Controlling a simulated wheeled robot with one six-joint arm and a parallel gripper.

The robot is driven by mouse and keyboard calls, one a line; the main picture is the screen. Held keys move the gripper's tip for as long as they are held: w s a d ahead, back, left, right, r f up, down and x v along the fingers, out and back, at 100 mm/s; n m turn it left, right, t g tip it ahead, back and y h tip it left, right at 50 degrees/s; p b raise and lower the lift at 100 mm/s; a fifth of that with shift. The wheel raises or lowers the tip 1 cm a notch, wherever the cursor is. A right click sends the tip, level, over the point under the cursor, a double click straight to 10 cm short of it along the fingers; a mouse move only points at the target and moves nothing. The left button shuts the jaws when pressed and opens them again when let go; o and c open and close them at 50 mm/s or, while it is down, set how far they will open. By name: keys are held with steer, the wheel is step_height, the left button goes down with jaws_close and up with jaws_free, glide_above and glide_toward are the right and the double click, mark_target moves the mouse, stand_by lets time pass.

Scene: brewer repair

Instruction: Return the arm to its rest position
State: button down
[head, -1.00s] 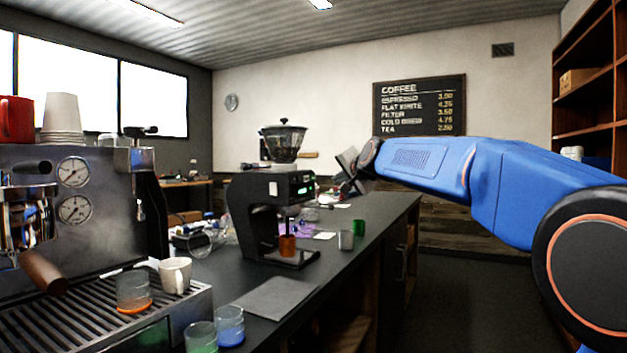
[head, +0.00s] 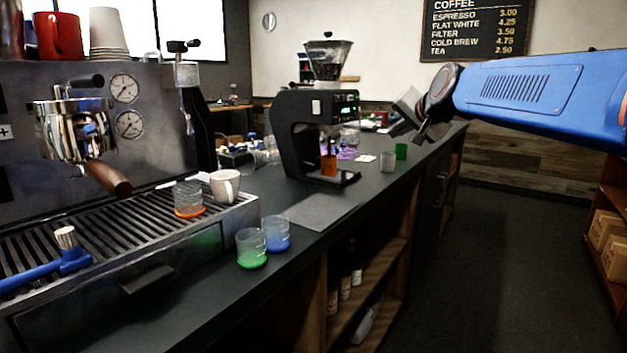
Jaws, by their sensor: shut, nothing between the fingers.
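My blue arm (head: 530,95) reaches in from the right side of the head view. My gripper (head: 405,115) is at its left end, above the counter's right edge and to the right of the black brewer (head: 300,125). It looks shut and holds nothing visible. It appears apart from the brewer and the counter.
The dark counter (head: 265,300) carries an espresso machine (head: 145,95), a white mug (head: 225,186), a green glass (head: 251,250), a blue glass (head: 277,235) and a grey mat (head: 320,211). Shelves with boxes (head: 605,230) stand at right. The floor (head: 500,240) between is clear.

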steer(key=s+d+f+n+g, duration=0.1)
steer(key=s+f+n+g, duration=0.1)
steer(key=s+f, duration=0.9)
steer(key=s+d+f+n+g+h, duration=0.1)
steer(key=s+d+f+n+g, duration=0.1)
steer(key=s+f, duration=1)
steer(key=s+d+f+n+g+h, duration=0.1)
steer(key=s+d+f+n+g, duration=0.1)
steer(key=s+f, duration=1)
steer(key=s+n+g, duration=0.1)
steer(key=s+g, duration=0.1)
steer(key=s, duration=0.5)
steer(key=shift+s+d, duration=0.25)
steer(key=shift+s, duration=0.15)
steer(key=shift+r, duration=0.1)
